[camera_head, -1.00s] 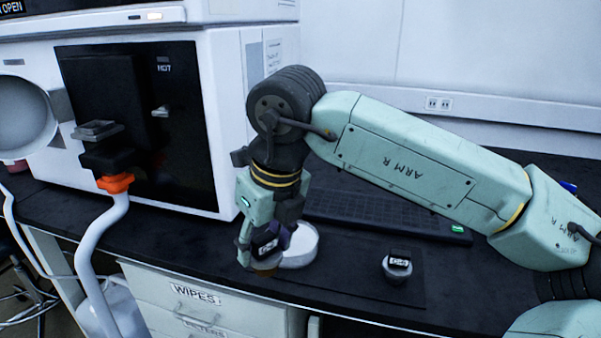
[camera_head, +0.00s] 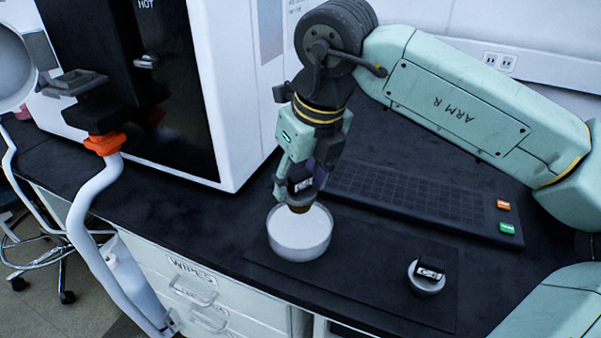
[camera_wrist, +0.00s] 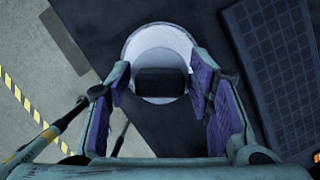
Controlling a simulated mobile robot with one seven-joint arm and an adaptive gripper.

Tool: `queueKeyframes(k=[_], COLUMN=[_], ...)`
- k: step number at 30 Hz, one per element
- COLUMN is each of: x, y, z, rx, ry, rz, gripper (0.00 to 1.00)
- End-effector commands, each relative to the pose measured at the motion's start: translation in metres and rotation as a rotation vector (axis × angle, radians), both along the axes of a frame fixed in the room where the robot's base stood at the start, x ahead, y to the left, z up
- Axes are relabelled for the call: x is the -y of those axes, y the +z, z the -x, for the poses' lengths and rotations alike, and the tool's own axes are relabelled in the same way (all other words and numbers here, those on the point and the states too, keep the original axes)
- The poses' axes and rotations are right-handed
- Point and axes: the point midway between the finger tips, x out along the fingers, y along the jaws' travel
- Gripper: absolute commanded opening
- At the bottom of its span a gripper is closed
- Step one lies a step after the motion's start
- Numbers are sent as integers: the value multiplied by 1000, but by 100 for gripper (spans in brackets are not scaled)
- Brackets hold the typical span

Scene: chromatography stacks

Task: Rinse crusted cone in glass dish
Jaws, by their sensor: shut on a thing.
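The glass dish (camera_head: 299,245) is a round, whitish bowl on a dark mat near the bench's front edge. My gripper (camera_head: 303,183) points down over it, shut on a small cone with a dark labelled block on top and a brownish lower end (camera_head: 299,208). That lower end is at or just inside the dish's rim; whether it touches the contents I cannot tell. In the wrist view the purple finger pads flank the dark block (camera_wrist: 160,81), with the dish (camera_wrist: 134,45) around and below it. A second small grey piece with a dark labelled top (camera_head: 428,278) stands on the mat to the right.
A dark keyboard-like panel (camera_head: 410,197) with orange and green keys lies behind the mat. A white instrument (camera_head: 230,90) with a dark front stands at the back left. The mat (camera_head: 370,285) is bare between dish and grey piece.

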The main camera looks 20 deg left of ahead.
Motion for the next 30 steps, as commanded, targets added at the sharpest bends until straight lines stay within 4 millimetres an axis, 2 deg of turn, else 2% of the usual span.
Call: queueKeyframes(k=[21,30], x=[0,0], y=[-61,-72], z=[0,0], rx=[1,1], ry=[0,0], rz=[1,1], gripper=[8,8])
